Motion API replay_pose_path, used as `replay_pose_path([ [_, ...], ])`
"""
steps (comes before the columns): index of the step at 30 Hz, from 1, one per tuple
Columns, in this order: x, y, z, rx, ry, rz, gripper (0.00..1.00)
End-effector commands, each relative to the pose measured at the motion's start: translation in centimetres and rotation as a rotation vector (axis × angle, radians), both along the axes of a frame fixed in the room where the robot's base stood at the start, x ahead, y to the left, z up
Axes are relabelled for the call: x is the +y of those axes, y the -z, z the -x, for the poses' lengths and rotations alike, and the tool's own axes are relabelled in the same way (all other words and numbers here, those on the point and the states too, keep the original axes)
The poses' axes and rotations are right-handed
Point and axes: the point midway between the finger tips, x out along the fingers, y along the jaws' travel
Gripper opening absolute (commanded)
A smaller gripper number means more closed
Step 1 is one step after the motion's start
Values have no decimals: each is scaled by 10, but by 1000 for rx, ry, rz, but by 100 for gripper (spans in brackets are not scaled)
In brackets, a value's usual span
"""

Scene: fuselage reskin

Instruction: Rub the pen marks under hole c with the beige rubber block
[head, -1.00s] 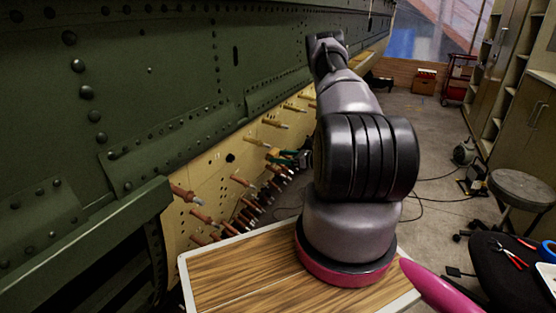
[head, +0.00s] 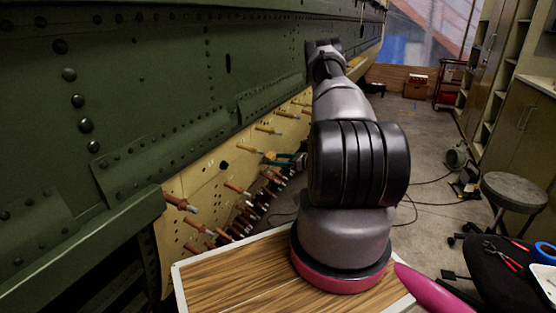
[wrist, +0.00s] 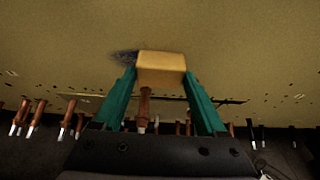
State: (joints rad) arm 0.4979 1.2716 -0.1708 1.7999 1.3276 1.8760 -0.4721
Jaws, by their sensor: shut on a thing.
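The beige rubber block (wrist: 162,66) is held between the two green fingers of my gripper (wrist: 160,76) in the wrist view. Its far face is at or very close to the yellowish skin panel (wrist: 230,45); I cannot tell if it touches. A dark scribble of pen marks (wrist: 122,58) shows on the panel just left of the block, and the block may cover part of it. In the head view my gripper (head: 279,158) is small, beside the lower yellow panel (head: 205,182). A dark hole (head: 224,164) shows there, but no letter is readable, so I cannot tell which hole is c.
Several copper-coloured fasteners (head: 180,202) stick out of the panel around and below my gripper. The green fuselage skin (head: 150,90) overhangs it. A stool (head: 514,190) and a black seat with tools (head: 500,262) stand at the right. Open floor lies between.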

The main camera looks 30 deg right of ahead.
Motion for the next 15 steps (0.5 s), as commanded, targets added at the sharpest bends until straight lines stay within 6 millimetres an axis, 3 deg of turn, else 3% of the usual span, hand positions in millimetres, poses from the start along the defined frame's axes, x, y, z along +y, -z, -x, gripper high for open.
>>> replay_pose_path([
  [15, 26, 0, 19, -1, -1, -1, 30],
])
